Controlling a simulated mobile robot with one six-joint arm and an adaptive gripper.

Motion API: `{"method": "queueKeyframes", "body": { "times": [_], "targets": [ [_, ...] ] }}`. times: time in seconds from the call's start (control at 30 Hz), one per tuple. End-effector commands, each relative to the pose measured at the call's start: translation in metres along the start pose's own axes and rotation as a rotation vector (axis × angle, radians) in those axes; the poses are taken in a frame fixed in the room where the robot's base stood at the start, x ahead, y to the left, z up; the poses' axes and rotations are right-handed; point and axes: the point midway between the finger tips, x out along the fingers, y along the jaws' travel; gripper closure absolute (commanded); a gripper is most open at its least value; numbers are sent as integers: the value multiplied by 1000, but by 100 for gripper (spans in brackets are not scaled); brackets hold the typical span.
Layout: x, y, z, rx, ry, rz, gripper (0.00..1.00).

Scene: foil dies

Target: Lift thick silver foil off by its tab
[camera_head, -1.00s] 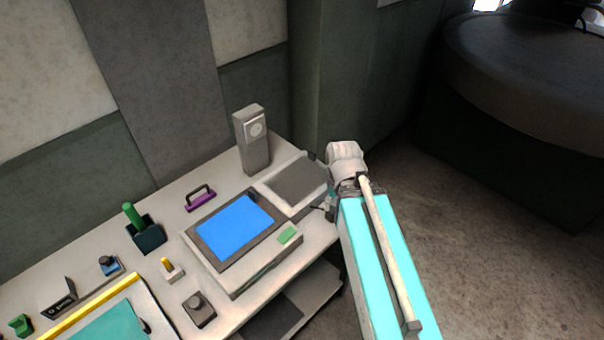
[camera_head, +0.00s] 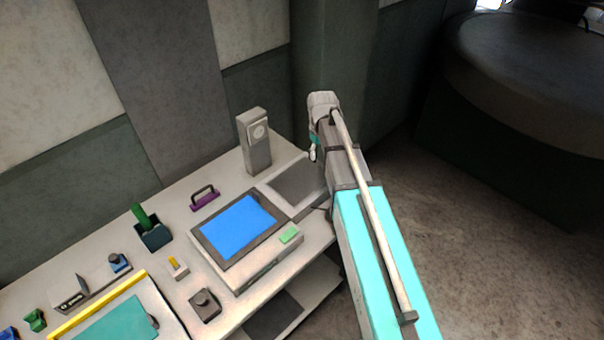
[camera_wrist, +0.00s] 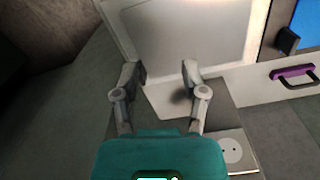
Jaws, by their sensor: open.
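A flat grey sheet (camera_head: 296,180), which looks like the silver foil, lies on a pale square base at the right end of the bench. In the wrist view the sheet (camera_wrist: 185,38) fills the top middle. My gripper (camera_head: 313,155) is above the sheet's far right side in the head view. In the wrist view my gripper (camera_wrist: 161,75) has its two fingers apart with nothing held between them. A pale patch shows between and below the fingertips; I cannot tell whether it is the tab or bench top. My arm hides the sheet's right side.
A grey tower with a round dial (camera_head: 255,140) stands behind the sheet. A blue-topped box (camera_head: 236,227) with a green pad is beside it on the left. A purple handle (camera_head: 205,198) and a dark holder with a green grip (camera_head: 153,236) lie farther left.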

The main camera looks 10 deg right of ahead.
Motion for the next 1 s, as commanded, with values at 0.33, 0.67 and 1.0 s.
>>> {"method": "queueKeyframes", "body": {
  "times": [0.33, 0.67, 1.0],
  "targets": [
    [-26, 38, -95, -213, 0, -1, 44],
    [-25, 40, -98, -230, 0, 0, 44],
    [-16, 41, -97, -228, 0, 0, 44]
  ]
}}
